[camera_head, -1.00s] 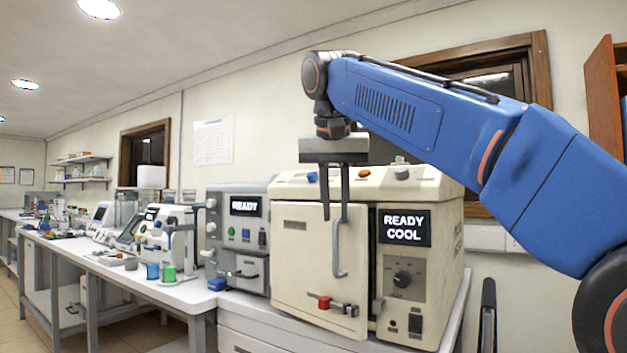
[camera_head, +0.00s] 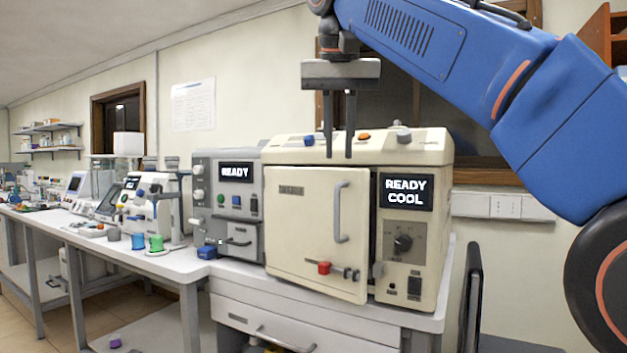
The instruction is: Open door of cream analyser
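The cream analyser (camera_head: 440,225) stands on the right end of the bench. Its front door (camera_head: 300,220) has a vertical grey handle (camera_head: 338,212) and a latch with a red knob (camera_head: 324,268). The door's right edge stands slightly forward of the control panel, so it looks a little ajar. My gripper (camera_head: 338,156) points down, its two thin dark fingers apart with a gap between them. In the picture the fingertips overlap the analyser's top front edge, above the handle. Nothing is between them, and they look clear of the handle; their exact depth is unclear.
A grey analyser (camera_head: 228,205) reading READY stands directly left. A small blue object (camera_head: 207,252) and green (camera_head: 156,243) and blue (camera_head: 138,241) cups are on the bench (camera_head: 175,265). A dark upright panel (camera_head: 470,298) stands right of the bench.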

